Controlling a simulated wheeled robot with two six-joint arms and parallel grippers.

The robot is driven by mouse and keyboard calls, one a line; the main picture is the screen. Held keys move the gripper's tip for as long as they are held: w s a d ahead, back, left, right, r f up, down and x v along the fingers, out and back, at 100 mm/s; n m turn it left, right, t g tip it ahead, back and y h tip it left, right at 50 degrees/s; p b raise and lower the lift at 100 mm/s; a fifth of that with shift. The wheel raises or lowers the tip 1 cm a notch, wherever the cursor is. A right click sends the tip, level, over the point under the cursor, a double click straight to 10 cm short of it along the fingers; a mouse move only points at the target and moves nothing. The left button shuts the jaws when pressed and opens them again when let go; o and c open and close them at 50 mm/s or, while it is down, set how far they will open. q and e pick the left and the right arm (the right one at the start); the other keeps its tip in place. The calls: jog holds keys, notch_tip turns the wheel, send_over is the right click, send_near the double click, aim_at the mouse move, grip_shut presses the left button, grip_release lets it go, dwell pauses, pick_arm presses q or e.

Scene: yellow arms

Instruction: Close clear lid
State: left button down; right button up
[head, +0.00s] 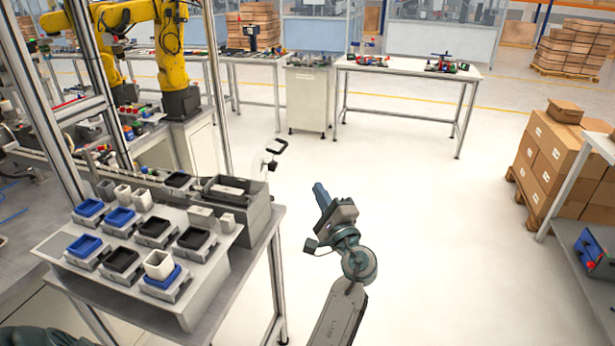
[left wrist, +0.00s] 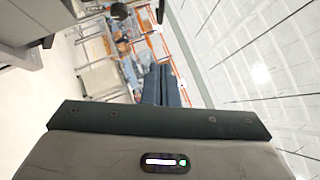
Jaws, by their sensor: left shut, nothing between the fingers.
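The clear lid (head: 262,164) stands raised at the right end of a dark grey box (head: 262,218) on the workbench; its see-through panel is hard to make out. A black handle (head: 278,148) juts from its upper right edge. My left gripper (head: 321,195) is to the right of the box, over open floor, apart from lid and handle. Its blue fingers are together and empty; they also show in the left wrist view (left wrist: 163,85). My right gripper is not in view.
The bench (head: 215,312) holds several small trays, blue and black, and white cups (head: 159,265) left of the box. A metal post (head: 217,90) rises behind it. Floor right of the bench is clear. Cardboard boxes (head: 560,150) stand far right.

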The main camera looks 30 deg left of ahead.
pick_arm(q)
jog(key=p, duration=0.5)
send_near(287, 146)
jog(key=w, duration=0.4)
jog(key=a, duration=0.1)
jog(key=a+r+p, duration=0.1)
jog(key=s+a+p, duration=0.1)
jog(key=a, duration=0.1)
jog(key=shift+r, duration=0.2)
jog(key=shift+s+a, duration=0.1)
jog(key=shift+a, duration=0.2)
jog(key=shift+f, duration=0.1)
